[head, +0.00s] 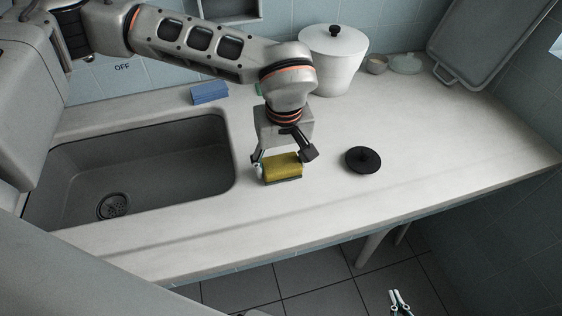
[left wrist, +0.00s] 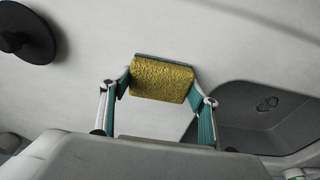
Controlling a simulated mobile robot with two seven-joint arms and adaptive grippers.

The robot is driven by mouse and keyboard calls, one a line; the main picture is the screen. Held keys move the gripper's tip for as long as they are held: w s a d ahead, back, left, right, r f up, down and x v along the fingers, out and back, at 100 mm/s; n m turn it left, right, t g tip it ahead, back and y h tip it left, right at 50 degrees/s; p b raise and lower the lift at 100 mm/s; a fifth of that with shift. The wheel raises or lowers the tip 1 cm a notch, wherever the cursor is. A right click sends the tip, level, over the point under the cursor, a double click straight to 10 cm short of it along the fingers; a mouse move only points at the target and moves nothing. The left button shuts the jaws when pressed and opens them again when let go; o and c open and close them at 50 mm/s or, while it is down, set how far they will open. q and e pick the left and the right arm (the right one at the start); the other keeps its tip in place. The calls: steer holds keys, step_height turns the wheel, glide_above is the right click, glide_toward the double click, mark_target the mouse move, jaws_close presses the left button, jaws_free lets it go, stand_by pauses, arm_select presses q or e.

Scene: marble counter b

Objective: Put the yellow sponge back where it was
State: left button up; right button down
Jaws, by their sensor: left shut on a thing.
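The yellow sponge (head: 283,167), with a dark grey layer along one side, is between the fingers of my left gripper (head: 284,162). The gripper is shut on it, just right of the sink on the marble counter. The left wrist view also shows the sponge (left wrist: 162,78) held between the teal-padded fingertips (left wrist: 160,84). The sponge is low over the counter; I cannot tell whether it touches. My right gripper (head: 400,301) shows only as two slim teal and white fingers at the bottom right, below the counter's front edge. Its opening is unclear.
The sink (head: 140,170) lies left of the sponge. A blue block (head: 209,93) sits behind the sink's far right corner. A black round lid with a knob (head: 363,159) lies right of the sponge. A white lidded pot (head: 334,62) stands behind. The counter's right part is clear.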

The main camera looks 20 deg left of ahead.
mark_target(283, 168)
arm_select(q)
steer(key=o, duration=1.1)
steer(key=shift+f, duration=0.1)
steer(key=shift+c, duration=0.2)
step_height(283, 168, up, 12)
steer(key=s+p, duration=0.1)
steer(key=shift+d, duration=0.4)
steer(key=shift+s, duration=0.1)
